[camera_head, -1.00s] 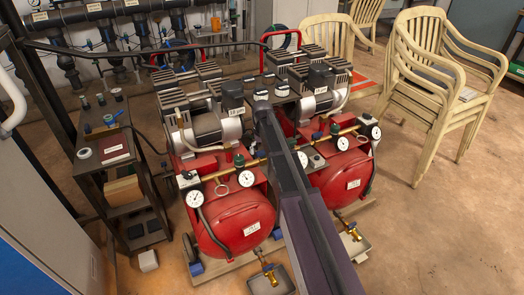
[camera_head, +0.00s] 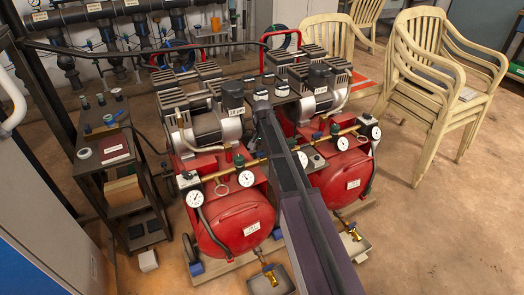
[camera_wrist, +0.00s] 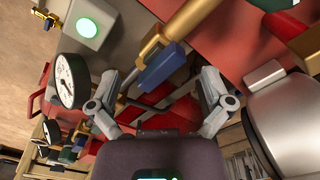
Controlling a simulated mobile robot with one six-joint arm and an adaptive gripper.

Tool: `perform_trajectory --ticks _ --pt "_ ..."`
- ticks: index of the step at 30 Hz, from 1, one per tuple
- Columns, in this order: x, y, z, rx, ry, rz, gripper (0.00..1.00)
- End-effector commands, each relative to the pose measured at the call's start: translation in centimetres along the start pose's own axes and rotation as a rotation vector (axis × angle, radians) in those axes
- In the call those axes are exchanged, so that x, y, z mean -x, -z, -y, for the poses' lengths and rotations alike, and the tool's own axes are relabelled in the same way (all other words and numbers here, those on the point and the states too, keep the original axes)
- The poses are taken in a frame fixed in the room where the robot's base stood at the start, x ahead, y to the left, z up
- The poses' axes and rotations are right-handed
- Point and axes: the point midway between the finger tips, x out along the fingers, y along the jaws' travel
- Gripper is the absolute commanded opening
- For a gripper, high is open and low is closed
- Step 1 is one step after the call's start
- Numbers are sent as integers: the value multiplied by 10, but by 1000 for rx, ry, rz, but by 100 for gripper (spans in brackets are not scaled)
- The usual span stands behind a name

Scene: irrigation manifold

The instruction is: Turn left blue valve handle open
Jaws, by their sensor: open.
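In the wrist view a blue valve handle (camera_wrist: 164,66) sits on a brass pipe fitting (camera_wrist: 180,35). My gripper (camera_wrist: 162,82) is open, with one finger on each side of the handle's near end. I see space between the handle and both fingers, and cannot tell how deep it lies between them. In the head view my arm runs up over the gap between two red compressors, and the gripper is not clearly visible. The blue handle is not clear there.
A round gauge (camera_wrist: 68,80) and a grey box with a lit green button (camera_wrist: 87,27) are close on the left in the wrist view. A silver cylinder (camera_wrist: 289,115) is close on the right. A dark shelf trolley (camera_head: 112,165) stands left, stacked chairs (camera_head: 440,80) right.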

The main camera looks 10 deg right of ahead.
Motion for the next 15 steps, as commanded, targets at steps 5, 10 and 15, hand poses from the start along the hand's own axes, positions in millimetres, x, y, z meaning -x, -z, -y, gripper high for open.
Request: perform_trajectory --ticks 5,10,15 --pt "0 0 0 -117 0 0 100" --pt "0 0 0 -229 0 0 100" --pt "0 0 0 -343 0 0 100"
